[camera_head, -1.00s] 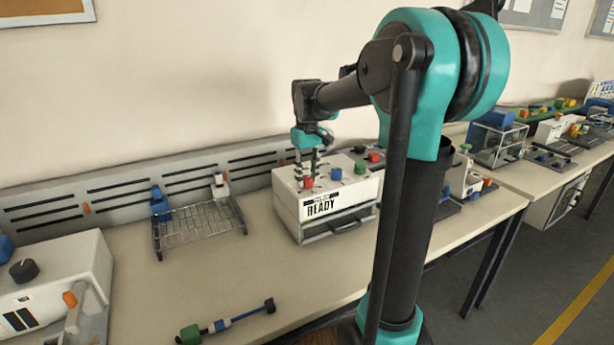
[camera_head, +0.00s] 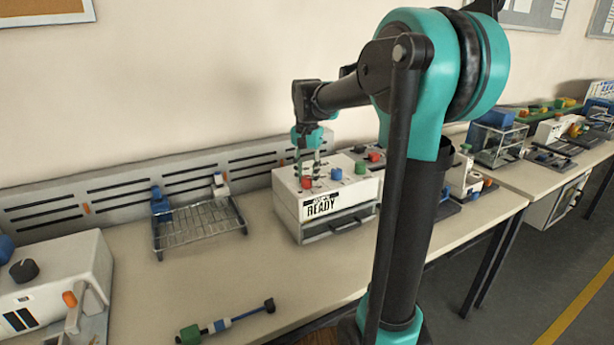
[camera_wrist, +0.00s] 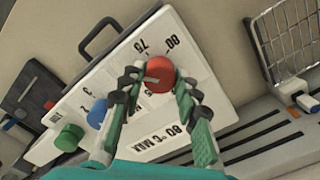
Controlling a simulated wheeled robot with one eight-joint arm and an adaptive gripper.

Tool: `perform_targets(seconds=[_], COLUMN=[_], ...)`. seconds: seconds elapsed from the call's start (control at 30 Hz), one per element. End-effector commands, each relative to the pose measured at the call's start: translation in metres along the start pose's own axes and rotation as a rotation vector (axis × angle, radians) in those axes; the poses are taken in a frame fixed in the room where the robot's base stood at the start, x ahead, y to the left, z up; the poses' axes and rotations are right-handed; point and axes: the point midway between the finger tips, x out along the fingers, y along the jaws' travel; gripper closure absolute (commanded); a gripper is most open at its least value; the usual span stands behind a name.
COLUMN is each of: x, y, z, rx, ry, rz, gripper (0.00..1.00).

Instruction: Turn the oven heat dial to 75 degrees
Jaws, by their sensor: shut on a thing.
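The oven is a white box (camera_head: 287,212) with a "READY" label on its front, seen in the middle of the head view. Its red dial (camera_head: 307,182) is on the top panel at the left. In the wrist view the red dial (camera_wrist: 161,73) sits beside printed marks "75" and "80", with "80°C MAX" nearby. A pale pointer line shows on the dial's left part; its exact reading is unclear. My gripper (camera_wrist: 158,80) comes down from above, its two fingers shut on opposite sides of the dial. The dial's sides are partly hidden by the fingers.
A blue knob (camera_wrist: 97,113) and a green knob (camera_wrist: 70,137) stand beside the red dial on the same panel. A wire rack (camera_head: 200,224) stands left of the oven. A tool with a green end (camera_head: 190,334) lies on the bench front. Bare bench lies between.

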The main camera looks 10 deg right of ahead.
Motion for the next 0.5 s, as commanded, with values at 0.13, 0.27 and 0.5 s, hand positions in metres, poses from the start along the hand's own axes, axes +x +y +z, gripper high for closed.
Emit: perform_targets(seconds=[0.13,0.27,0.5], x=[-0.0004,-0.0004,-0.0004], y=[-0.0003,-0.0003,-0.0003], z=[-0.0006,-0.0006,-0.0006], rx=[0.139,0.261,0.463], ry=[0.001,0.001,0.001], rz=[-0.001,-0.001,-0.001], gripper=[0.97,0.97,0.97])
